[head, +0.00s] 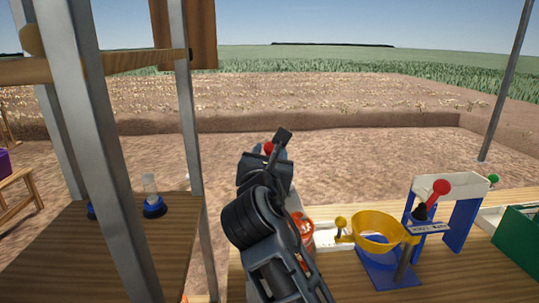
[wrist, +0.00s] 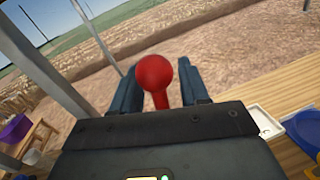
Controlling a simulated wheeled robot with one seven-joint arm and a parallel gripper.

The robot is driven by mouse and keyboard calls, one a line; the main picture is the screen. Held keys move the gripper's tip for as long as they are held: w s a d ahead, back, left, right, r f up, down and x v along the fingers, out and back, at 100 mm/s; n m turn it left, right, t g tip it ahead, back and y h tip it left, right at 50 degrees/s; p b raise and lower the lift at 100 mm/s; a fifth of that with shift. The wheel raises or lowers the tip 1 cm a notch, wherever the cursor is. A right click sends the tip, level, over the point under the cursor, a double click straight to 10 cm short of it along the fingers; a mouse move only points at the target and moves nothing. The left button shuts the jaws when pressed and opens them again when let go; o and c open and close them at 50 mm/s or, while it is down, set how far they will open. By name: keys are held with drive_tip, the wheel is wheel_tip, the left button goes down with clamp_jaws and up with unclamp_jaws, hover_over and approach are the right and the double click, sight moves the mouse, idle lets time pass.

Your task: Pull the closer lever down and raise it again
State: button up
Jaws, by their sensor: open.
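A lever with a round red knob (wrist: 154,72) stands between the two fingers of my gripper (wrist: 160,88) in the wrist view. The fingers are open, one on each side of the knob; whether either touches it I cannot tell. In the head view a red knob (head: 269,147) shows at the tip of my gripper (head: 264,160), largely hidden by it. The lever's base is hidden behind my arm. A second red-knobbed lever (head: 440,187) leans up by a blue and white frame (head: 465,183) on the right.
A yellow ring-shaped bowl (head: 376,228) on a blue stand, an orange container (head: 303,228) and a green box (head: 518,236) are on the wooden table (head: 345,285). Metal posts (head: 82,110) rise at left beside another wooden surface (head: 170,245). Open soil lies beyond.

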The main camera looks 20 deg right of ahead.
drive_tip(key=c, duration=0.8)
clamp_jaws()
drive_tip(key=shift+r, duration=0.1)
